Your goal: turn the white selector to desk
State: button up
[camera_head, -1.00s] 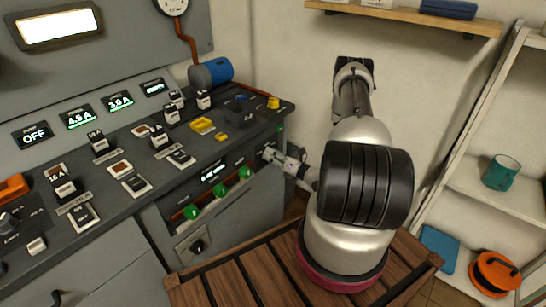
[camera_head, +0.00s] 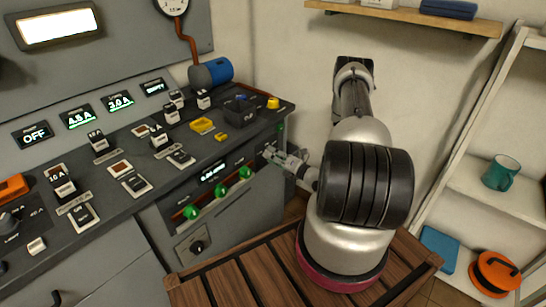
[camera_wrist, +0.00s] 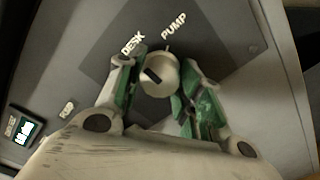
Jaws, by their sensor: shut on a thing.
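The white selector (camera_wrist: 158,75) is a round cream knob with a dark mark on its face. It sits on a dark grey plate on the desk's front panel. The words DESK (camera_wrist: 132,43) and PUMP (camera_wrist: 174,27) are printed above it in the wrist view, DESK to the left and PUMP to the right. My gripper (camera_wrist: 156,88) is shut on the selector, its green-padded fingers on either side. I cannot tell for sure which word the selector points to. In the head view my gripper (camera_head: 275,155) is at the right end of the front panel, and the selector is hidden there.
A small lit display (camera_wrist: 23,131) is at the lower left of the wrist view. In the head view, several green knobs (camera_head: 218,188) line the panel left of my gripper. Switches and a yellow block (camera_head: 202,126) are on the desk top above.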

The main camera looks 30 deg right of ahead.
jog(key=o, duration=1)
jog(key=shift+o, duration=0.2)
jog(key=shift+s+d, duration=0.1)
jog(key=v, duration=1.2)
